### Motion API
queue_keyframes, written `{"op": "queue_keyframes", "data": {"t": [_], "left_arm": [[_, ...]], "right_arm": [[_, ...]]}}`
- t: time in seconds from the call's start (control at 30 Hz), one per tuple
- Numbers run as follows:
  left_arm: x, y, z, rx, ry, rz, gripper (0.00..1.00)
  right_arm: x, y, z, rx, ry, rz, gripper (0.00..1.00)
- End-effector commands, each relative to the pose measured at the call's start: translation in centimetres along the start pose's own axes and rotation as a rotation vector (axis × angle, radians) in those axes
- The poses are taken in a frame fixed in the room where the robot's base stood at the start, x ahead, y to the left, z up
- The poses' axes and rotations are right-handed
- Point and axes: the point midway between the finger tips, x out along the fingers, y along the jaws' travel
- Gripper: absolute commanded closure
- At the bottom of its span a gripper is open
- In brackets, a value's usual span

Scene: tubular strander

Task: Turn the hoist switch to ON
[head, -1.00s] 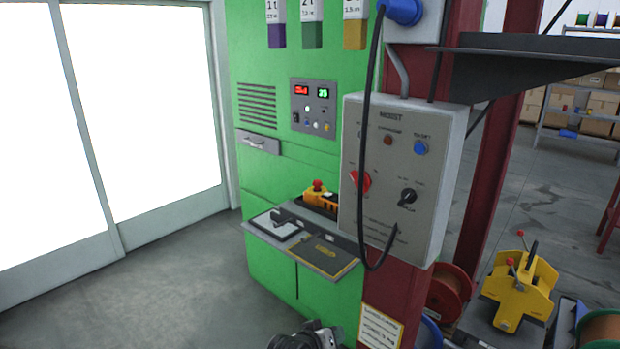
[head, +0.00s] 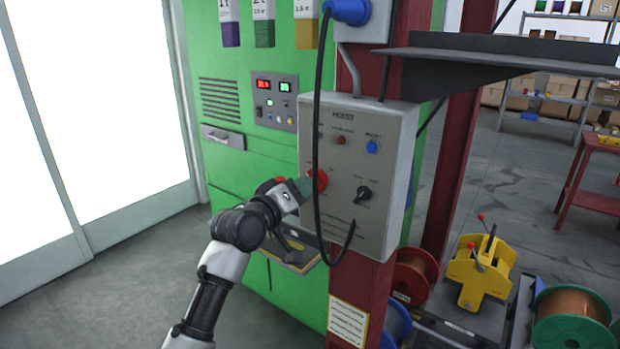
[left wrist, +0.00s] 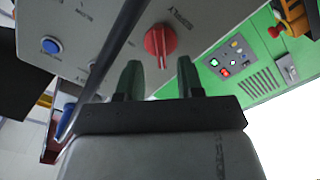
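The grey hoist box (head: 341,221) hangs on the dark red post, with a red rotary switch (head: 320,180) at its left side, a black knob (head: 364,193) and a blue button (head: 372,147). In the left wrist view the red switch (left wrist: 160,40) stands just beyond the fingertips, and the blue button (left wrist: 50,46) is at the left. My left gripper (head: 303,186) is at the left edge of the box, beside the red switch. My right gripper is not in view.
A black cable (head: 317,120) loops down in front of the box, close to my left gripper. The green cabinet (head: 222,165) stands behind at the left. A dark shelf (head: 500,52) juts out at the upper right. Spools and a yellow device (head: 478,272) stand on the floor at right.

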Motion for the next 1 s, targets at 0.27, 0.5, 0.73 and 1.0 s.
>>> {"op": "queue_keyframes", "data": {"t": [0.27, 0.5, 0.73, 1.0], "left_arm": [[3.4, 0.1, -0.1, 0.001, -0.001, 0.0, 0.63], [4.3, -0.1, 0.0, 0.001, 0.001, -0.001, 0.63], [4.3, -0.1, 0.0, 0.002, 0.001, -0.001, 0.63], [4.3, -0.1, 0.0, 0.002, 0.0, -0.001, 1.0]], "right_arm": [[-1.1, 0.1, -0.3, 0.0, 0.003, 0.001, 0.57], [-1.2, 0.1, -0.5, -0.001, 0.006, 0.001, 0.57], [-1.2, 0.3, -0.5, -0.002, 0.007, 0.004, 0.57], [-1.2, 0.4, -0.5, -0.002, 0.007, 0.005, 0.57]]}}
